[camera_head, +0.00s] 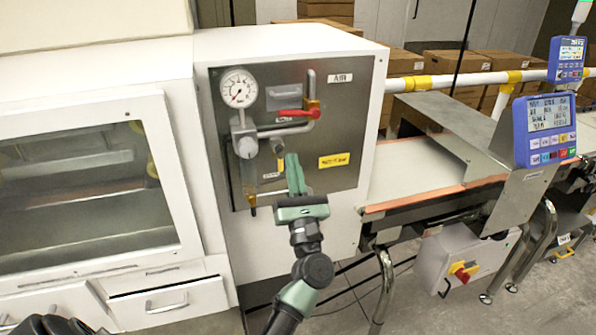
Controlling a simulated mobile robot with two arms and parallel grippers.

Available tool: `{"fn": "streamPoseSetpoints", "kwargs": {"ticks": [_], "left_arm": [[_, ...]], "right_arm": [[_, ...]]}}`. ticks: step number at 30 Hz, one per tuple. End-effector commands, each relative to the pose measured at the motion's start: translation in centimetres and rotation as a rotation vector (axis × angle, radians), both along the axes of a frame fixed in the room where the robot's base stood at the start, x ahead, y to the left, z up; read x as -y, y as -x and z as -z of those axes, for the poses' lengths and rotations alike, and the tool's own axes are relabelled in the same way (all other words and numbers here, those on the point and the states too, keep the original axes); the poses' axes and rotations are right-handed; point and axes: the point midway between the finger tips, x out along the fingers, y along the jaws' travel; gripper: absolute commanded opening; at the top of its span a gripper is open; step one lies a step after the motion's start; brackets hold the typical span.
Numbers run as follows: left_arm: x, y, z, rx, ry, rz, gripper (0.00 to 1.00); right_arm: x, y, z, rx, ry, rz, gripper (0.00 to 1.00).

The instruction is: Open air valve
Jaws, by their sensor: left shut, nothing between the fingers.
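The lever lies about level, pointing left, crosswise to the upright pipe above the valve. My left gripper (292,157) is shut and empty, its green fingers together and pointing up in front of the panel. Its fingertips show below the lever, apart from it in the picture. How far they stand from the panel is hard to tell. My right gripper is not in view.
A round gauge (239,88) and a filter unit (246,148) sit left of the lever. A glass-fronted white cabinet (90,200) stands left; the conveyor belt (430,165) is right.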

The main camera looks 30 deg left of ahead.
Motion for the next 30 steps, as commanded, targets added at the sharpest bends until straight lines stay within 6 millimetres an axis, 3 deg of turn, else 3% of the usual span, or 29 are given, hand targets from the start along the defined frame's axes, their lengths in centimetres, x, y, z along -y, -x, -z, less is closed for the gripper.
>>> {"fn": "streamPoseSetpoints", "kwargs": {"ticks": [1, 6, 12, 30], "left_arm": [[-0.7, -0.7, -1.3, 0.001, -0.002, 0.000, 0.00], [-2.7, -2.8, -3.1, 0.000, -0.003, -0.001, 0.00], [-2.7, -3.3, -5.7, -0.002, 0.000, 0.001, 0.00], [-2.7, -3.5, -6.2, -0.008, -0.006, 0.001, 0.00]], "right_arm": [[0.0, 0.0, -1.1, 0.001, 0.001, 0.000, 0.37], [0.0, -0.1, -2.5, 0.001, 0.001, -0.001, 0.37], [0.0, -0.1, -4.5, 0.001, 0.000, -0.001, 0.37], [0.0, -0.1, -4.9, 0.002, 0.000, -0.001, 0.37]]}}
